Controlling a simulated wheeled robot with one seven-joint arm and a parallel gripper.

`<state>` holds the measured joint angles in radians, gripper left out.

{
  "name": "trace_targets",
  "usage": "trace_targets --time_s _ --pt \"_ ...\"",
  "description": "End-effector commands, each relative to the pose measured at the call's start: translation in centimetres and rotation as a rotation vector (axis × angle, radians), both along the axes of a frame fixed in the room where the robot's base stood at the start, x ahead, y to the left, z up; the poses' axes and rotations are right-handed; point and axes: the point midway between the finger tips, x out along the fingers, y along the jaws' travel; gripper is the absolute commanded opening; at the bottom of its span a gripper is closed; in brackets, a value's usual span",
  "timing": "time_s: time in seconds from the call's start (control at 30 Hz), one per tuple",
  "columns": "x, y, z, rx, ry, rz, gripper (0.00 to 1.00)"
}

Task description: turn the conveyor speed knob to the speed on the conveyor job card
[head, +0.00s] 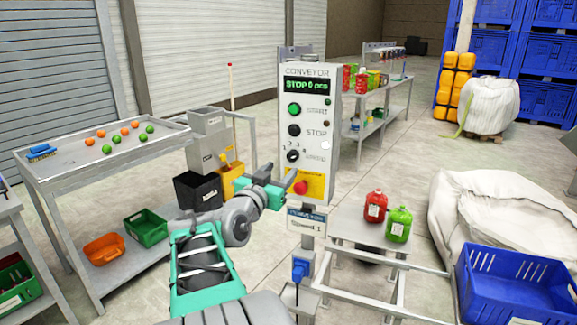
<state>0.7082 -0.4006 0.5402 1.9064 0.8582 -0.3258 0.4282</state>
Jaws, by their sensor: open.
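The conveyor control panel (318,130) stands upright near the middle, its display reading "STOP 0 pcs". The speed knob (292,156) is a small dark dial below the black stop button (294,130), with numbers around its upper left. Its pointer setting is too small to tell. The conveyor job card (306,223) below the panel reads "Speed 1". My gripper (284,180) is open and empty, in front of the panel's lower left, a little below and left of the knob and apparently apart from it.
A red emergency button (300,187) on a yellow plate is close to my gripper. The green start button (294,109) is above the knob. Red and green jugs (398,224) stand right of the post; a table with balls (105,150) is left.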

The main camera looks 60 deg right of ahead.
Motion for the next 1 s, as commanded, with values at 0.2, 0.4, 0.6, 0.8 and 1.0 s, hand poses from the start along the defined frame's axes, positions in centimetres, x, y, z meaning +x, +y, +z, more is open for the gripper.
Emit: trace_targets --time_s 0.2,0.4,0.6,0.8,1.0 --pt "0.2 -3.7 0.3 0.001 0.000 -0.002 0.51" --pt "0.6 -6.7 0.2 0.002 0.001 0.002 0.51" --pt "0.7 -7.3 0.1 0.001 0.000 0.007 0.51" --pt "0.8 -7.2 0.1 0.001 0.000 0.007 0.44" --pt "0.8 -7.2 0.1 0.001 0.000 0.007 0.27"
